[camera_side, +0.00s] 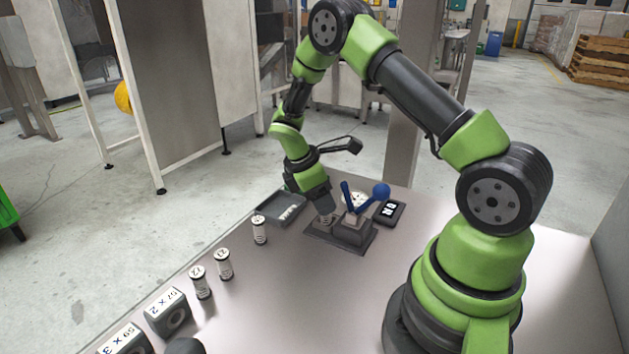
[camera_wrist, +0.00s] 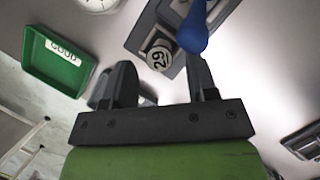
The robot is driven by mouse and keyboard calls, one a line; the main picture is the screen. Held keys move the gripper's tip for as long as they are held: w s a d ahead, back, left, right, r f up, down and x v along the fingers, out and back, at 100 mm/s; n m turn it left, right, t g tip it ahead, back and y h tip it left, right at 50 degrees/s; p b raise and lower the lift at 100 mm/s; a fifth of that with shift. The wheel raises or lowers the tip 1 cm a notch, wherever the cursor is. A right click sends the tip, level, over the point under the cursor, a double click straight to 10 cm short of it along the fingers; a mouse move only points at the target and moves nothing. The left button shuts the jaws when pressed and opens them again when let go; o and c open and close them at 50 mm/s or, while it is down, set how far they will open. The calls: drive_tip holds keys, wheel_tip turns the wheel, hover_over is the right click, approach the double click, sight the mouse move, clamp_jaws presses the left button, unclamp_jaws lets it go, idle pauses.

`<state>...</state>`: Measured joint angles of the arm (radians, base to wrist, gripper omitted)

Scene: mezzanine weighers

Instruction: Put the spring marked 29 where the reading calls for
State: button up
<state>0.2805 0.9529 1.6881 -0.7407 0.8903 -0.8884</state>
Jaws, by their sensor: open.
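In the side view my gripper (camera_side: 325,208) points down over the left part of the tester base (camera_side: 352,236) and mostly hides the spring. The tester's small display (camera_side: 389,211) is too blurred to read.
A green tray labelled GOOD (camera_wrist: 38,70) shows in the wrist view. In the side view a dark tray (camera_side: 268,217) lies behind several standing springs (camera_side: 223,264). Grey blocks labelled 57 x 2 (camera_side: 167,311) and 59 x 3 (camera_side: 124,342) stand front left. A blue lever (camera_side: 381,191) rises by my gripper.

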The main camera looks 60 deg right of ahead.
drive_tip(key=w+a+r+m+t, duration=0.1)
drive_tip(key=a+r, duration=0.1)
drive_tip(key=r, duration=0.4)
drive_tip(key=a+r+m+t, duration=0.1)
drive_tip(key=a+r, duration=0.2)
drive_tip(key=r, duration=0.4)
drive_tip(key=s+a+r+m+t+y, duration=0.5)
drive_tip(key=s+a+r+m+t, duration=0.3)
drive_tip(key=s, duration=0.6)
drive_tip(key=a+r+m, duration=0.2)
drive_tip(key=a+r, duration=0.1)
drive_tip(key=r, duration=0.1)
drive_tip(key=shift+s+a+m, duration=0.25)
drive_tip(key=shift+s+m, duration=0.05)
drive_tip(key=shift+m, duration=0.1)
drive_tip(key=shift+s+a, duration=0.15)
drive_tip(key=shift+s, duration=0.1)
drive_tip(key=c, duration=0.4)
drive_tip(key=shift+o, duration=0.2)
drive_tip(key=shift+w, duration=0.1)
